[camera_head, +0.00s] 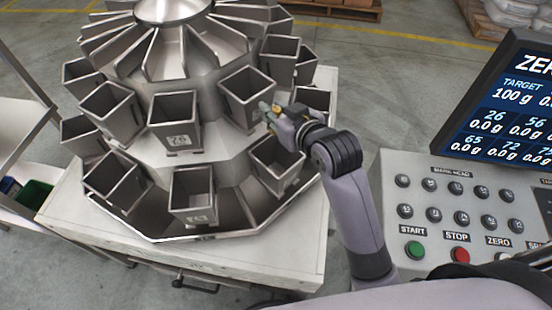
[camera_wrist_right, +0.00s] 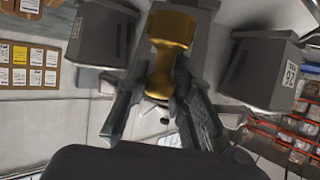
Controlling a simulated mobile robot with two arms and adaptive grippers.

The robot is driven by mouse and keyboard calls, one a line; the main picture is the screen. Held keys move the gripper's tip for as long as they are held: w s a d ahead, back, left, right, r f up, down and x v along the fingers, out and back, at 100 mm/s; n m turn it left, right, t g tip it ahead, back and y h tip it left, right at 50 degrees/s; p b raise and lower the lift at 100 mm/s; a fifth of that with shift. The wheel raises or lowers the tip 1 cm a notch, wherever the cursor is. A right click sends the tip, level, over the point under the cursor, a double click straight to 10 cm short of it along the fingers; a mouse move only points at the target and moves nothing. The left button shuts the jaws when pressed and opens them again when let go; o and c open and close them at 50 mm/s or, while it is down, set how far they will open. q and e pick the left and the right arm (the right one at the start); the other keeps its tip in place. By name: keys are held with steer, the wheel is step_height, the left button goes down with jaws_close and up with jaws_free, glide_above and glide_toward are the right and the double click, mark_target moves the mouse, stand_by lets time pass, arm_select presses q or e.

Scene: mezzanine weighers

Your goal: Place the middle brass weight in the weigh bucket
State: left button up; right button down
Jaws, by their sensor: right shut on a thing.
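My right gripper (camera_head: 270,115) is shut on a brass weight (camera_head: 264,106), beside the upper row of weigh buckets on the right side of the weigher. In the right wrist view the brass weight (camera_wrist_right: 172,30) stands out between the two fingers (camera_wrist_right: 160,95), its wide end away from the palm. Open-topped steel buckets ring the weigher. An upper-row bucket (camera_head: 248,96) is just left of the gripper, and a lower-row bucket (camera_head: 278,163) is below it. A front bucket (camera_head: 176,135) bears a number label. I cannot tell whether the weight touches a bucket. My left gripper is not in view.
The weigher's steel cone and chutes (camera_head: 180,45) rise above the buckets. A button console (camera_head: 460,205) stands at the right, with a screen (camera_head: 505,110) showing 0.0 g readings. A shelf rack (camera_head: 20,130) stands at the left. Pallets are at the back.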

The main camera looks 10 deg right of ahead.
steer(key=f, duration=1.6)
steer(key=shift+w+d+p, duration=0.1)
steer(key=shift+d+p, duration=0.1)
steer(key=shift+p, duration=0.15)
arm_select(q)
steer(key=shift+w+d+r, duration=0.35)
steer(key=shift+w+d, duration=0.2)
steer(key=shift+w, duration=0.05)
